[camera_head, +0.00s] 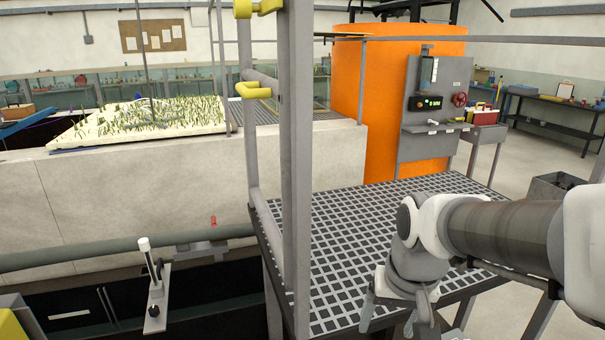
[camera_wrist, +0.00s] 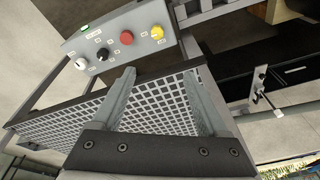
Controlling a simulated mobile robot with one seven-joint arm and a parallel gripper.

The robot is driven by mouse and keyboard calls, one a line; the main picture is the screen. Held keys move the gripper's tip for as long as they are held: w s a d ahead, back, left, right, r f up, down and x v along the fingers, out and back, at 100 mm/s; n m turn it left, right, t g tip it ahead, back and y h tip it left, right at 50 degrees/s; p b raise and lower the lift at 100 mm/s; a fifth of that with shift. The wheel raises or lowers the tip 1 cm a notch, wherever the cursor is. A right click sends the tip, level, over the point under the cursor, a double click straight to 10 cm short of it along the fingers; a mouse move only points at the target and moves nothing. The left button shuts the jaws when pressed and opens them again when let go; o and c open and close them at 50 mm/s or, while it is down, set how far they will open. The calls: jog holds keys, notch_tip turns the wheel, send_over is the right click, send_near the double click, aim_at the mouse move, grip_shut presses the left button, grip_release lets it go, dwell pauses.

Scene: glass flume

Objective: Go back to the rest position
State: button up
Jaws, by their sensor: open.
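My gripper (camera_head: 397,318) hangs at the end of my arm in the lower right of the head view, over the front part of the grated platform (camera_head: 335,228). In the wrist view my gripper (camera_wrist: 160,80) shows two grey fingers spread wide apart, with nothing between them but the view of the grating (camera_wrist: 160,104) beyond. The jaws are open and empty. In the head view the fingers are partly cut off by the lower edge.
A grey railing post (camera_head: 296,170) stands left of my arm. A control box (camera_wrist: 118,38) with red, yellow, black and white knobs is beyond the fingers. An orange tank (camera_head: 375,110) and a grey panel (camera_head: 436,105) stand behind the platform. Open floor (camera_head: 530,155) lies at right.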

jog(key=s+r+n+t, duration=0.1)
jog(key=s+r+t, duration=0.2)
jog(key=s+r, duration=0.2)
jog(key=s, duration=0.3)
jog(key=shift+s+d+r+n, duration=0.2)
jog(key=shift+r+n, duration=0.1)
jog(key=shift+r, duration=0.1)
